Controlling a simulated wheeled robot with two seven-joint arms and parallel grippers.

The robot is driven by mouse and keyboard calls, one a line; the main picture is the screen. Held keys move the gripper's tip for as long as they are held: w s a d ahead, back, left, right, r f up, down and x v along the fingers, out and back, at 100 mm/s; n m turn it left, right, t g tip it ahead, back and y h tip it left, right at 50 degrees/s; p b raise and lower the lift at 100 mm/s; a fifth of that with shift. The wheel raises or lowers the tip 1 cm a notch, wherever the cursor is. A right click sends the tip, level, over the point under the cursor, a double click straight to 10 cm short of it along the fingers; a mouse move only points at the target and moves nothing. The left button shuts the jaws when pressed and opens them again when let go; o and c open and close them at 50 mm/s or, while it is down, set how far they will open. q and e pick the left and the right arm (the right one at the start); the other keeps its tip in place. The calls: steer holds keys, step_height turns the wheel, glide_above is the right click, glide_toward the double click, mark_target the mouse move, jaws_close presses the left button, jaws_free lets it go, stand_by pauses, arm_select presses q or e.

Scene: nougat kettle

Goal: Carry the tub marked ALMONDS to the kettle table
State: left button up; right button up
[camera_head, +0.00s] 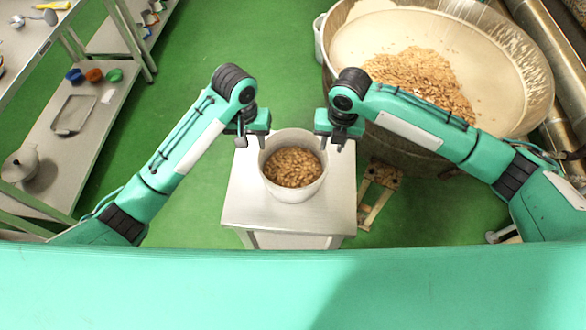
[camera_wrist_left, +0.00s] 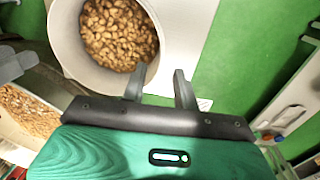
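A white round tub (camera_head: 292,193) full of almonds stands upright on a small white table (camera_head: 245,205). The tub also shows in the left wrist view (camera_wrist_left: 68,45); no marking on it is readable. My left gripper (camera_head: 251,139) is at the tub's left rim. In the left wrist view its two fingers (camera_wrist_left: 160,80) are apart, one over the rim and one outside it; contact cannot be told. My right gripper (camera_head: 331,141) is at the right rim, its fingers apart. The large kettle (camera_head: 345,55) stands at the back right, with a heap of nuts on its pale contents.
A grey shelf unit (camera_head: 105,100) at the left holds a metal pot (camera_head: 20,165), small coloured cups (camera_head: 93,75) and a tray (camera_head: 73,113). A wooden stand (camera_head: 378,190) is right of the small table. Green floor is clear between shelf and table.

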mark_target(324, 168)
stand_by(0.3)
